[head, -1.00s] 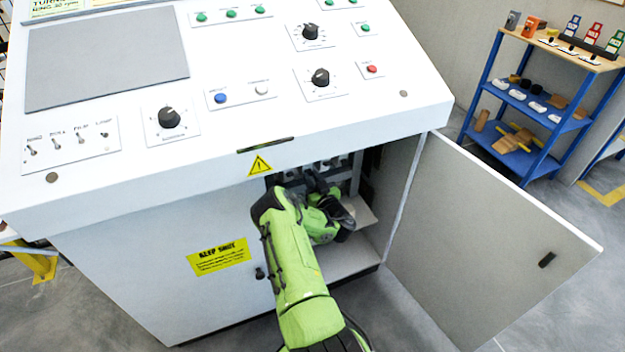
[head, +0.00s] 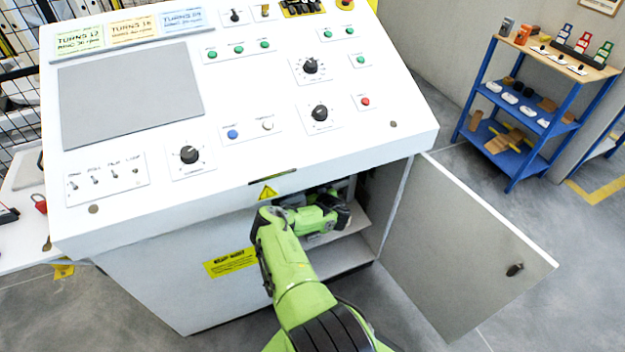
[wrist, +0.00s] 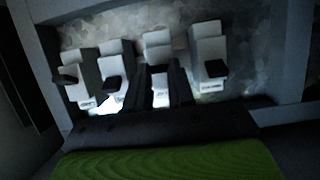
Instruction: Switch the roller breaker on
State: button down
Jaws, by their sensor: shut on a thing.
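Several white breakers stand in a row in the dark cabinet in the wrist view. The leftmost (wrist: 80,90), the second (wrist: 114,62) and the rightmost (wrist: 208,48) each show a black lever. My gripper (wrist: 161,68) is at the breaker (wrist: 158,40) second from the right, its dark fingers on either side of that breaker's lever area. It is shut there, and the lever itself is hidden between the fingers. Breaker labels are too small and dark to read. In the head view my arm reaches into the cabinet opening, and the fingertips are hidden.
The cabinet door (head: 465,245) stands wide open on the right. The white console (head: 290,160) with knobs and buttons overhangs the opening. A cabinet shelf (head: 345,255) lies below my wrist. A blue shelf rack (head: 520,130) stands at the far right.

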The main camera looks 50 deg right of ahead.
jog(key=r+g+p, duration=0.1)
jog(key=p, duration=0.1)
jog(key=shift+d+y+p, duration=0.15)
jog(key=shift+y+p, duration=0.15)
jog(key=shift+p, duration=0.05)
jog(key=shift+w+f, duration=0.1)
jog(key=c, duration=1)
grip_release()
jog(key=shift+f, duration=0.1)
jog(key=shift+o, duration=0.2)
jog(key=p+v, duration=0.6)
jog(key=v, duration=1)
